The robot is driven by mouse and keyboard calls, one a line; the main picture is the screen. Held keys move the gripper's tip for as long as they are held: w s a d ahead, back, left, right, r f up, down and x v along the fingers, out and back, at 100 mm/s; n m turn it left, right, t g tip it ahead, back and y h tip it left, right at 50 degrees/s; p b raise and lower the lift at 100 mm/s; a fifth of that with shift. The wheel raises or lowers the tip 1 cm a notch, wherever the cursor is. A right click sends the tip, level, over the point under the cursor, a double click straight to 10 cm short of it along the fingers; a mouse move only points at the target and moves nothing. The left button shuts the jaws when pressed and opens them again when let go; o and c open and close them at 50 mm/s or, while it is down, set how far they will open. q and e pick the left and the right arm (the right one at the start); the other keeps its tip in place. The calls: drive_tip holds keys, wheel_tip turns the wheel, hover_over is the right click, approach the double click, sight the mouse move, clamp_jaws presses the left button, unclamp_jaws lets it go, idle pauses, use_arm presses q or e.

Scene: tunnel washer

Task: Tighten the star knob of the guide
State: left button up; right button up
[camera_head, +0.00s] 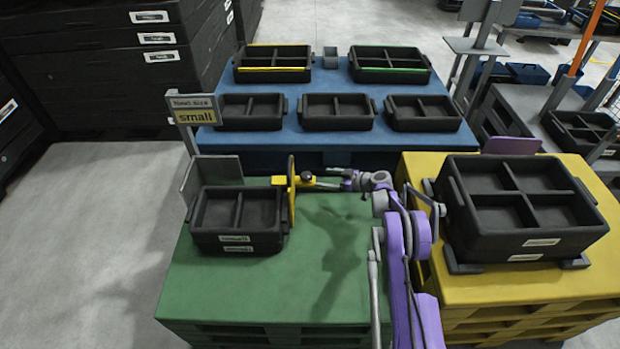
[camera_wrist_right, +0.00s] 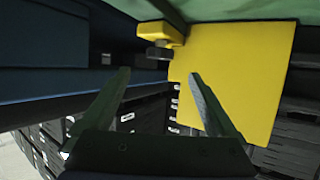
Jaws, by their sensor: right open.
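The yellow guide (camera_head: 291,192) stands upright on the green table, right beside the black small trays (camera_head: 237,218). A yellow block carries a knob (camera_head: 308,178) on its right side; the knob is small here and its star shape is hard to make out. My right gripper (camera_head: 331,180) is just right of it, its fingers pointing left at the knob. In the right wrist view, the fingers (camera_wrist_right: 158,76) are open and apart, with nothing between them. The dark knob (camera_wrist_right: 158,53) lies beyond them, and the yellow guide plate (camera_wrist_right: 240,80) is behind the right finger. My left gripper is out of view.
The green table (camera_head: 240,300) is clear in front of my arm. A larger black tray (camera_head: 520,235) stands on the yellow table at right. Several trays stand on the blue table (camera_head: 340,140) behind. A "small" sign (camera_head: 194,112) rises at the back left.

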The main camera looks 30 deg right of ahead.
sight(309, 176)
drive_tip(key=b+x, duration=0.1)
drive_tip(key=x, duration=0.6)
drive_tip(key=shift+w+a+f, duration=0.15)
drive_tip(key=shift+w, duration=0.1)
drive_tip(key=c, duration=1.4)
